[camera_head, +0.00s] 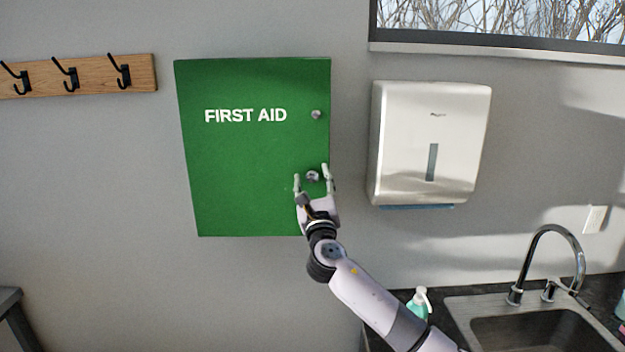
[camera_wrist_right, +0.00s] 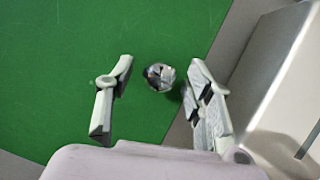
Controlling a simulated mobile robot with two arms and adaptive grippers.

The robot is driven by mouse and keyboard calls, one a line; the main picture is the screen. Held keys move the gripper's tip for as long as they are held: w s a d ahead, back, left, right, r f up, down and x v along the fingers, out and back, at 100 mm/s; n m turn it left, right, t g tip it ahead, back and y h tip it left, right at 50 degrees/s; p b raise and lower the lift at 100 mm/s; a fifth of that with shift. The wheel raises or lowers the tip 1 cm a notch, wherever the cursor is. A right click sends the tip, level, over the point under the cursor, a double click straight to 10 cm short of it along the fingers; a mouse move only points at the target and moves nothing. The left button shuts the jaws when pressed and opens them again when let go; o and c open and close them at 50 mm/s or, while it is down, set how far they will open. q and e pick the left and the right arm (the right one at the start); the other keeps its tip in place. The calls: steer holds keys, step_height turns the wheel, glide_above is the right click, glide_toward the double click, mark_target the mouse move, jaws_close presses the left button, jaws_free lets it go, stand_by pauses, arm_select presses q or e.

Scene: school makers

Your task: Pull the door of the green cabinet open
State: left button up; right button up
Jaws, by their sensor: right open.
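The green cabinet (camera_head: 235,160) hangs on the wall with its door closed and "FIRST AID" written on it in white. A small silver knob (camera_head: 317,114) sits at the upper right of the door, and a lower silver knob (camera_head: 312,176) sits below it. My right gripper (camera_head: 313,178) is open in front of the lower knob. In the right wrist view the green door (camera_wrist_right: 60,80) fills the left, and the knob (camera_wrist_right: 159,76) shows between the two open fingers (camera_wrist_right: 158,100), beyond them and apart from both. My left gripper is not in view.
A silver dispenser (camera_head: 430,140) hangs on the wall right of the cabinet; its side is close to my right finger in the wrist view. A coat-hook rail (camera_head: 140,75) is at the left. A sink (camera_head: 530,330) with a tap and a soap bottle (camera_head: 418,305) are below right.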

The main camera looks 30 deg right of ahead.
jaws_close()
stand_by(0.6)
